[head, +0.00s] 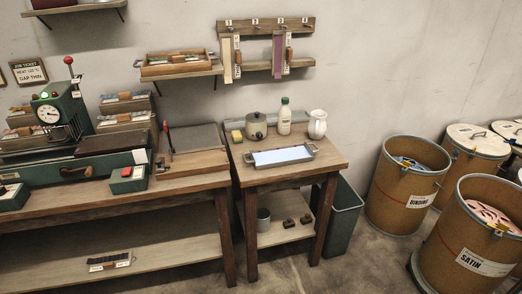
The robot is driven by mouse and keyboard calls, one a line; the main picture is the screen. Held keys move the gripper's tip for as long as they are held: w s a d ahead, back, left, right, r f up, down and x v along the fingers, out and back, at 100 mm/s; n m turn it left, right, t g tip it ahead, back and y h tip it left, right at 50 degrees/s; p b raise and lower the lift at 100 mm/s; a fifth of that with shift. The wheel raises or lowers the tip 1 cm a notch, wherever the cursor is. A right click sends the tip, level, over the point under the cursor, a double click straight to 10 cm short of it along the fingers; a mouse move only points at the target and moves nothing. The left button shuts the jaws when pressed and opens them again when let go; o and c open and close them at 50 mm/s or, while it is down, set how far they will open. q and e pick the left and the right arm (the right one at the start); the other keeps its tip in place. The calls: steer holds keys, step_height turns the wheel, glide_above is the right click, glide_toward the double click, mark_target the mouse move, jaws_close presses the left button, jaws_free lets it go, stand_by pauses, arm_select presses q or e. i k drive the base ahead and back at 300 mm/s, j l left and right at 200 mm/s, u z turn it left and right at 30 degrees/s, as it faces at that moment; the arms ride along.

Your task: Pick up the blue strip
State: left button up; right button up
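I cannot clearly make out a separate blue strip. Blue material (408,162) shows inside the open drum labelled BINDING (398,190) at the right, too small to tell its shape. A cream strip (227,60) and a purple strip (278,56) hang from the wooden peg rail (266,27) on the wall. A shallow metal tray (315,147) on the small table has a pale blue-white inside. Neither of my grippers is in view.
The small wooden table (252,179) also holds a pot (256,126), a bottle (284,118) and a white jug (317,124). A long workbench (120,205) with a green gauge machine (62,112) is at left. A drum labelled SATIN (465,245) stands front right.

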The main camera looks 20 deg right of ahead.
mark_target(126, 96)
steer(key=i+l+u, duration=0.25)
steer(key=i+l, duration=0.15)
steer(key=l, duration=0.25)
steer(key=i+l+u, duration=0.15)
steer(key=l, duration=0.2)
steer(key=i+l+u, duration=0.25)
steer(key=i+l, duration=0.15)
steer(key=l, duration=0.35)
